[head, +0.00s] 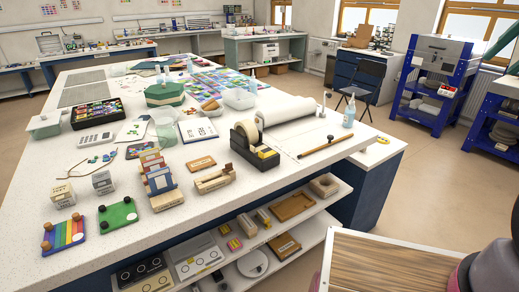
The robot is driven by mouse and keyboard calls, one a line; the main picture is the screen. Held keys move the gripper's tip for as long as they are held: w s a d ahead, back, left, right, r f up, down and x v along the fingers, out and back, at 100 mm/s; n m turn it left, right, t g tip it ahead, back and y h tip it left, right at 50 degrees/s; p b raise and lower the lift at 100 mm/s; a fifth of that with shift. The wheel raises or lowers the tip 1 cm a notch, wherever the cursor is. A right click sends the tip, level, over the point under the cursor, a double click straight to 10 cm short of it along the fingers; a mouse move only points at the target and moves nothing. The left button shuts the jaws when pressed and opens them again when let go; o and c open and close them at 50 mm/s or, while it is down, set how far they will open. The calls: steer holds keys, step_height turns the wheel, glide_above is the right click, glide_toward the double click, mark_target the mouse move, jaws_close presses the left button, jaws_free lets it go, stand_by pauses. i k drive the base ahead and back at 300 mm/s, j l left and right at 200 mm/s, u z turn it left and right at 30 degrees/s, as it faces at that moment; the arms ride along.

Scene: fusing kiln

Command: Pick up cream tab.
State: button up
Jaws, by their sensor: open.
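I cannot single out the cream tab with certainty. Small pale pieces show on the near left of the white speckled worktable (230,165). A wooden rack (167,200) there holds several upright cards in cream, blue and red tones. A green board (117,214) and a rainbow-striped board (63,234) lie in front, each with small round knobs and a pale disc. Two small pale boxes stand behind the boards. My gripper is not in view; only a dark and pinkish part, probably of my arm, shows at the lower right edge.
A black tape dispenser (253,145), a white paper roll (288,111) and a spray bottle (349,112) stand on the table's right half. Shelves below the near edge hold boxes and trays. A wood-grain surface (385,265) is at lower right. Open floor lies beyond the table's right end.

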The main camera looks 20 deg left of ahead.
mark_target(252, 148)
steer(key=k+j+u, duration=0.35)
steer(key=j, duration=0.4)
steer(key=k+j+u, duration=0.2)
steer(key=j, duration=0.25)
steer(key=k, duration=0.1)
